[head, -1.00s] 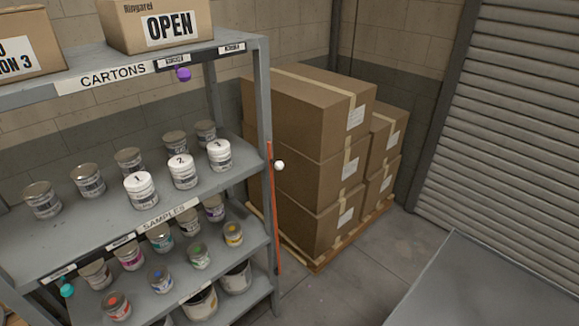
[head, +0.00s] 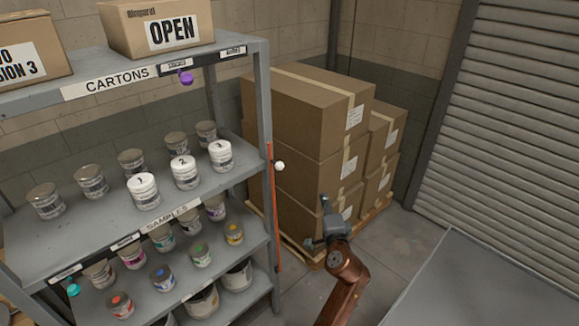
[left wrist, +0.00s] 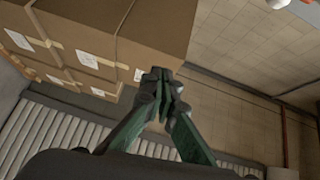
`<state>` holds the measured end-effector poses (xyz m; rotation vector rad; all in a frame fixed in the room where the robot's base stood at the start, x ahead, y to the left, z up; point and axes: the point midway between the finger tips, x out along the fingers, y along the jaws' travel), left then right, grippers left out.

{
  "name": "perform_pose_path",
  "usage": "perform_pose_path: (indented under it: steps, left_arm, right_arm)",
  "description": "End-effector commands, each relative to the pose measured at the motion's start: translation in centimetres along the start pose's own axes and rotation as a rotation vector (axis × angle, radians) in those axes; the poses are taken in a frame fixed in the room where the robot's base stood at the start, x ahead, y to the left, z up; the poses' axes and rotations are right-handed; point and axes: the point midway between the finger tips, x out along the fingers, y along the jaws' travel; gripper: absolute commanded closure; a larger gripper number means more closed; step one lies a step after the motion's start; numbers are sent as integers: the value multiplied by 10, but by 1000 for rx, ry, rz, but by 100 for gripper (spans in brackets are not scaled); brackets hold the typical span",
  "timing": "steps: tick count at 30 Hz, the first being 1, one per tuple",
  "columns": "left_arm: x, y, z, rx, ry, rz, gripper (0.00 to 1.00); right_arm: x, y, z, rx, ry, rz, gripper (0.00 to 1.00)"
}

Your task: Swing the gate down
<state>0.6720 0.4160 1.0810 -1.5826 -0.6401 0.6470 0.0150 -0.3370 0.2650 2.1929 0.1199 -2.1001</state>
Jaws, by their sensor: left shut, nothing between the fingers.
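The gate is a thin orange bar (head: 276,215) standing upright along the right front post of the shelf. A white round knob (head: 280,165) sits near its upper end. My left gripper (head: 325,222) is to the right of the bar and lower than the knob, apart from both, in front of the cartons. In the left wrist view its fingers (left wrist: 165,88) are together with nothing between them. A white round thing with orange beside it (left wrist: 278,4) is cut off at that view's top right; it looks like the knob. My right gripper is not in view.
Stacked brown boxes (head: 300,105) stand on a pallet behind my left gripper. A roller shutter (head: 510,130) is at the right. A grey surface (head: 480,285) fills the lower right.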

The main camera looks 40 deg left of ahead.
Motion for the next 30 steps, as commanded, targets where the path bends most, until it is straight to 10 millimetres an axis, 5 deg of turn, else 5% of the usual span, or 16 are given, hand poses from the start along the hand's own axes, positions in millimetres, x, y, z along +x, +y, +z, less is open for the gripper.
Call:
perform_pose_path:
  steps: [1,3,7,22,30]
  left_arm:
    - [-7,-35,11,-14,-39,-42,100]
    - [-15,-67,26,-20,-88,-83,100]
    - [-27,-100,45,-29,-147,-124,100]
    - [-26,-110,51,-31,-165,-135,100]
    - [14,-116,58,-29,-167,-137,100]
  right_arm:
    - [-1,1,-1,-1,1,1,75]
    - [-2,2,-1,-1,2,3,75]
    - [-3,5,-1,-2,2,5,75]
    - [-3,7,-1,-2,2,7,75]
    - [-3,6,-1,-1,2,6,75]
